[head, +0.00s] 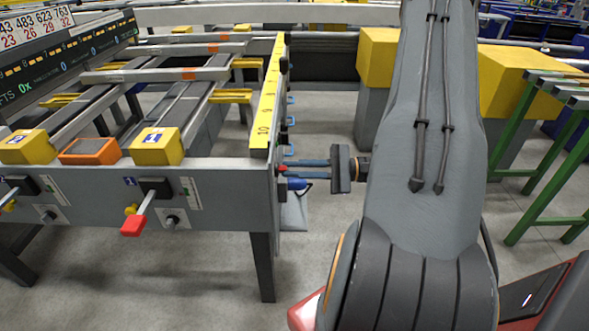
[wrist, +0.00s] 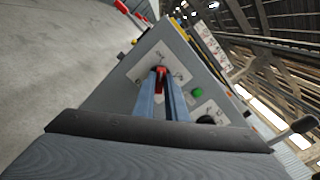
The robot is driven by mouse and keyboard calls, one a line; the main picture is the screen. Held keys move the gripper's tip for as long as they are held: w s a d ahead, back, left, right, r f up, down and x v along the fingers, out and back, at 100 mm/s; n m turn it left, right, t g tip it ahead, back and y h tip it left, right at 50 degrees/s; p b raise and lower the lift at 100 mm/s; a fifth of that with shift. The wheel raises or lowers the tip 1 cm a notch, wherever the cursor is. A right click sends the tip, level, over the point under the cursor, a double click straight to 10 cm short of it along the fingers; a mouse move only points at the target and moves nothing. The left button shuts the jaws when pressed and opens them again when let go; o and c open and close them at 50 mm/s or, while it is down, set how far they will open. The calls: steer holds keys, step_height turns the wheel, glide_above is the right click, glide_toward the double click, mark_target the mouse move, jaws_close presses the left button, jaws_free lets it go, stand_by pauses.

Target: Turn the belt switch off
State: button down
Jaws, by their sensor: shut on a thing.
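My gripper (head: 291,168) reaches left to the right end face of the grey runout table. In the wrist view its two blue-grey fingers (wrist: 161,88) are shut on a small red switch handle (wrist: 161,72) on a grey panel (wrist: 147,58). I take this handle to be the belt switch. A red part shows at the fingertips in the head view (head: 282,168). The labels beside the switch are too small to read, so its setting cannot be told. The fingers hide the handle's base.
A green button (wrist: 196,93) and a black knob (wrist: 206,119) sit beside the fingers. A red-handled lever (head: 133,226) juts from the table's front. Yellow blocks (head: 377,60) stand behind, and a green frame (head: 545,165) stands right. Floor below my gripper is clear.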

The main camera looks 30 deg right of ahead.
steer(key=shift+n, duration=0.5)
steer(key=c, duration=1.8)
jaws_free()
steer(key=shift+s, duration=0.1)
steer(key=v, duration=0.7)
steer(key=shift+s+d, duration=0.2)
steer(key=shift+d, duration=0.1)
